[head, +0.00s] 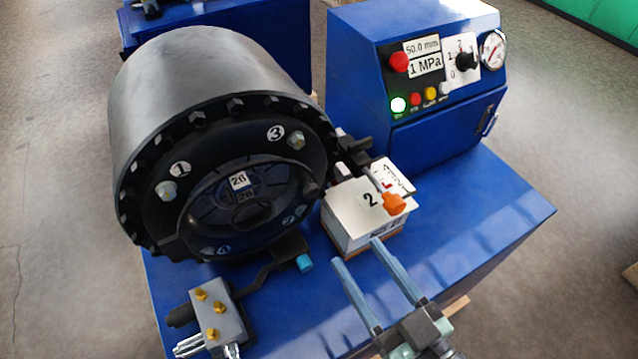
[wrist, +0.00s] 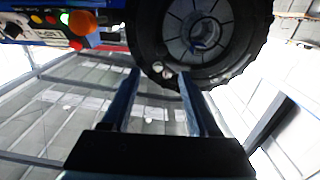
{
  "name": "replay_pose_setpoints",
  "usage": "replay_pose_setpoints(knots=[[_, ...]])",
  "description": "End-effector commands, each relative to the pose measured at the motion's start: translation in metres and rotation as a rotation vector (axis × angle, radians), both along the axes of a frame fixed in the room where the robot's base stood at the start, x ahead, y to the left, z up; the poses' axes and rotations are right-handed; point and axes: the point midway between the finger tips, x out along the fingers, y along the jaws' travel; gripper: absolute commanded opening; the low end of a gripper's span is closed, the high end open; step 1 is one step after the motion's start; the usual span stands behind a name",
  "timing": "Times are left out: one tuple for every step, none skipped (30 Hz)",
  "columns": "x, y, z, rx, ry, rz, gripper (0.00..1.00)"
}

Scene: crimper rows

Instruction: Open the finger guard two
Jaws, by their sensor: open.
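The crimper's round black head (head: 150,215) faces forward, with bolts and the numbers 1 and 3 on its face; its opening also shows in the wrist view (wrist: 190,75). An orange knob (head: 393,203) sits on a rod from a black bracket (head: 355,150) on the head's right side. It shows large at the upper left in the wrist view (wrist: 82,22). I cannot tell for certain which part is finger guard two. My gripper (head: 358,251) is open and empty, its fingers apart, in front of and below the orange knob, not touching it.
A white box (head: 350,225) marked 2 stands under the knob. A blue-tipped lever (head: 305,262) and a grey valve block (head: 215,318) are lower left. A blue control panel (head: 400,30) with gauge stands behind. The blue bench (head: 480,220) is clear at right.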

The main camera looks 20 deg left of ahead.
Motion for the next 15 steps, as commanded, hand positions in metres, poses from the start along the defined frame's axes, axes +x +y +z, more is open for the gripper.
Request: replay_pose_setpoints(knots=[[0.001, 0.003, 0.002, 0.005, -0.001, 0.004, 0.60], [0.002, 0.005, 0.002, 0.005, -0.003, 0.005, 0.60], [0.005, 0.009, 0.003, 0.006, -0.004, 0.005, 0.60], [0.008, 0.013, 0.004, 0.005, -0.004, 0.006, 0.60], [0.011, 0.017, 0.004, 0.005, -0.002, 0.006, 0.60], [0.015, 0.023, 0.005, 0.005, -0.002, 0.007, 0.60], [0.019, 0.028, 0.005, 0.006, -0.002, 0.007, 0.60], [0.023, 0.033, 0.006, 0.005, -0.003, 0.006, 0.60], [0.029, 0.040, 0.006, 0.005, -0.001, 0.007, 0.60], [0.033, 0.045, 0.006, 0.004, -0.002, 0.007, 0.60], [0.037, 0.050, 0.006, 0.004, -0.003, 0.007, 0.60], [0.043, 0.057, 0.006, 0.005, -0.002, 0.006, 0.60], [0.046, 0.062, 0.006, 0.004, -0.002, 0.006, 0.60], [0.050, 0.066, 0.006, 0.003, -0.002, 0.005, 0.60], [0.055, 0.072, 0.006, 0.004, -0.003, 0.006, 0.60]])
